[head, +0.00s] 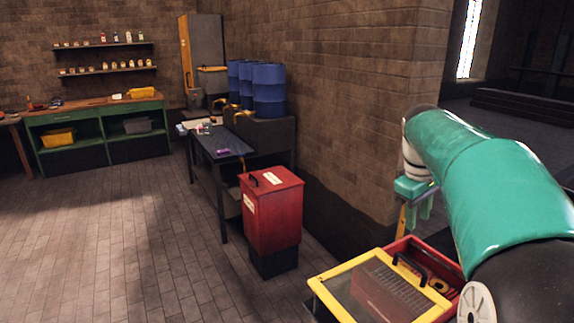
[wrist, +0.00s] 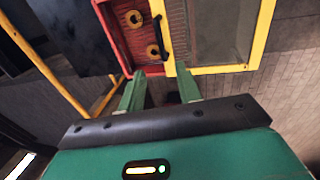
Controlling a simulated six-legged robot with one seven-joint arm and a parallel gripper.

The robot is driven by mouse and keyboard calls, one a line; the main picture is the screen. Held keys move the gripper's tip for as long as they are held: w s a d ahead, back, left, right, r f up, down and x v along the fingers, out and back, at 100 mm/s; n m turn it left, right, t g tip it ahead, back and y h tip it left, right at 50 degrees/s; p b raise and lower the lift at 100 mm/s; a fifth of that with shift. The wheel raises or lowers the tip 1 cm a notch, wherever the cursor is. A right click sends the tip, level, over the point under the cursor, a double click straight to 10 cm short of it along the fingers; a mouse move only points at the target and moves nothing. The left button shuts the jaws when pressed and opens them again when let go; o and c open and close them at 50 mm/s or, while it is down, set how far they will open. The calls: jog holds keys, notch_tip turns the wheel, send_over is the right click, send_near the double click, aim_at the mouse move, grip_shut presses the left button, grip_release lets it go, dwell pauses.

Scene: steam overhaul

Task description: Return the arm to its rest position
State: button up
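My arm, in a green sleeve, reaches in from the right of the head view. My gripper (head: 417,214) points down above a red open box (head: 425,248) with a yellow-framed lid (head: 340,290). In the wrist view my gripper (wrist: 160,84) has its two green fingers apart, with nothing visible between them but the red box (wrist: 116,33) and the lid's yellow frame (wrist: 177,30) beyond. The fingers appear apart from both, though the exact height is hard to tell.
A black handle (head: 409,269) sits on the lid, and brass-coloured rings (wrist: 135,19) lie in the red box. A red lidded bin (head: 272,215) stands left of it, beside a dark table (head: 222,148). A brick wall (head: 345,100) rises behind. Floor (head: 110,240) at left is clear.

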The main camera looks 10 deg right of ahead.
jog(key=s+a+f+m+t, duration=0.1)
jog(key=s+a+f, duration=0.2)
jog(key=s+a, duration=0.2)
jog(key=s+a+f+m+t+y, duration=0.1)
jog(key=s+a, duration=0.5)
jog(key=a, duration=0.6)
jog(key=s+a+f+m+t+y, duration=0.1)
jog(key=s+a+f+t, duration=0.2)
jog(key=s+a+f, duration=0.2)
jog(key=a, duration=0.3)
jog(key=shift+s+a, duration=0.15)
jog(key=shift+a, duration=0.15)
jog(key=shift+d, duration=0.1)
